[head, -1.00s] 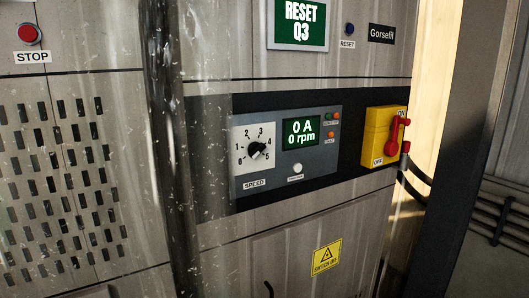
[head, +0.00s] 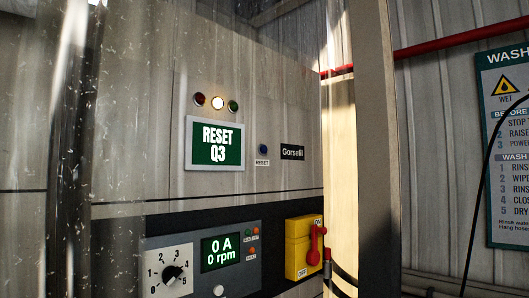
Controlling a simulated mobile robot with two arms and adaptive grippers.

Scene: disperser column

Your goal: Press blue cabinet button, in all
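The blue button (head: 263,149) is a small round button on the upper panel of the grey cabinet (head: 285,192), in the middle of the head view. A white label reading RESET sits just below it. A green screen (head: 214,145) reading RESET Q3 is to its left, and a black Gorsefil plate (head: 292,152) is to its right. Neither of my grippers shows in the head view.
Three lamps (head: 217,103) sit above the screen; the middle one is lit. Below is a control panel with a speed dial (head: 174,274) and a yellow switch box (head: 304,247) with a red handle. A clear column (head: 115,150) stands at left, a grey post (head: 377,150) at right.

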